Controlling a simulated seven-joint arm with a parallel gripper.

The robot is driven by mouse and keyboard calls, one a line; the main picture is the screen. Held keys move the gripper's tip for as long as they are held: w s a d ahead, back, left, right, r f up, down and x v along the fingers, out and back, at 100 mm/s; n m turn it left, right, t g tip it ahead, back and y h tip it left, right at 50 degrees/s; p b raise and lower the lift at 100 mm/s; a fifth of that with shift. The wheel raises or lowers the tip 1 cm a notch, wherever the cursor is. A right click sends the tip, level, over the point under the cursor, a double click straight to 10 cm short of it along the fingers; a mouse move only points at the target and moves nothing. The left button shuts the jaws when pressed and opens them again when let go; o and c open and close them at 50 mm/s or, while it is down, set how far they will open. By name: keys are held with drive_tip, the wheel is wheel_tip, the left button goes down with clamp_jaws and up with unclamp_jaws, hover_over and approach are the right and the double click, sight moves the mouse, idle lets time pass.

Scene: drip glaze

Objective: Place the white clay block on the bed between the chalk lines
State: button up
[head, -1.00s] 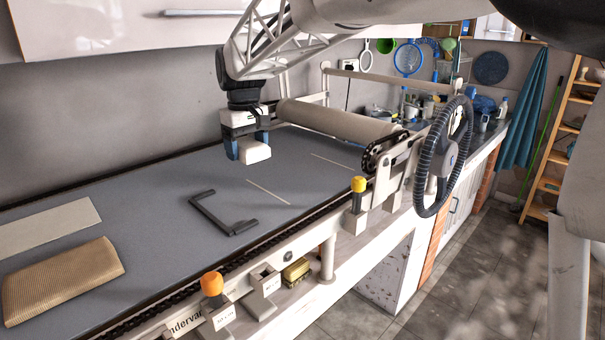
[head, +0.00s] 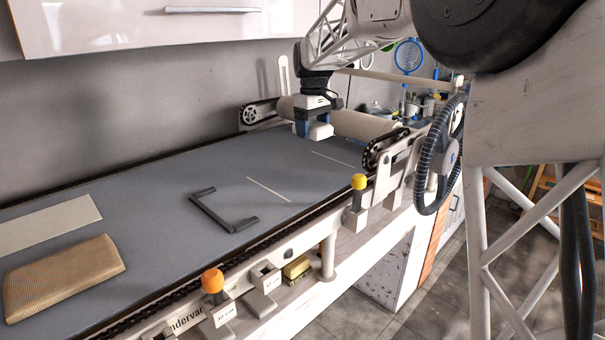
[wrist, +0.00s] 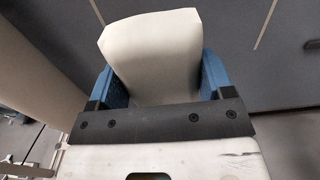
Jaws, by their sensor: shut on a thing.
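My gripper (head: 312,129) is shut on the white clay block (head: 321,132), pointing down over the far part of the grey bed (head: 150,200), close to the roller. In the wrist view the block (wrist: 155,50) sits between the blue fingers (wrist: 160,85). The block appears to be above the bed; the exact gap cannot be told. One chalk line (head: 268,189) lies left of the gripper and nearer the camera; the other chalk line (head: 335,161) lies below and right of it. In the wrist view, chalk lines show left (wrist: 97,12) and right (wrist: 265,25) of the block.
The roller (head: 360,125) crosses the bed beside my gripper. A dark bracket-shaped frame (head: 222,212) lies on the bed. A tan textured pad (head: 65,278) and a pale flat slab (head: 45,225) lie at the left. Yellow and orange knobs (head: 358,182) line the front edge.

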drive_tip(key=shift+f, duration=0.1)
idle(0.3)
hover_over(312, 168)
drive_tip(key=shift+f, duration=3)
drive_tip(key=shift+f, duration=1.85)
drive_tip(key=shift+f, duration=0.15)
drive_tip(key=o, duration=1.2)
drive_tip(key=shift+s, duration=0.1)
